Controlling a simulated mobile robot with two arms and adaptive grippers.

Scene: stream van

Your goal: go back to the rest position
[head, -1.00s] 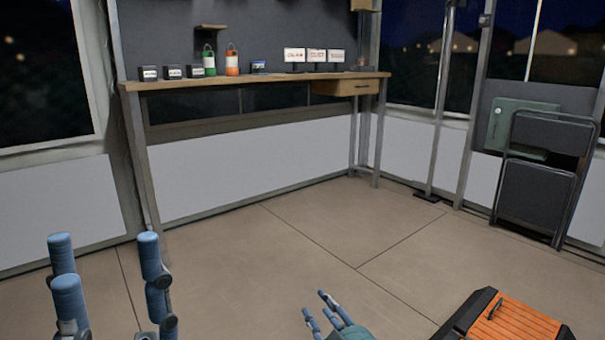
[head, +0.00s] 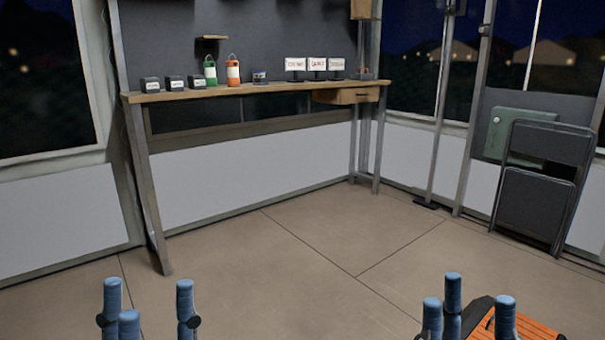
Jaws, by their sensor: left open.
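My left gripper (head: 152,305) is at the bottom left of the head view. Its blue fingers point up and stand apart, with nothing between them. My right gripper (head: 474,308) is at the bottom right, in front of an orange slatted surface (head: 540,326). Its blue fingers also point up with a gap between them, and I see nothing held. The lower parts of both grippers are cut off by the picture's edge.
A folded black chair (head: 540,185) leans at the right. The floor between is clear.

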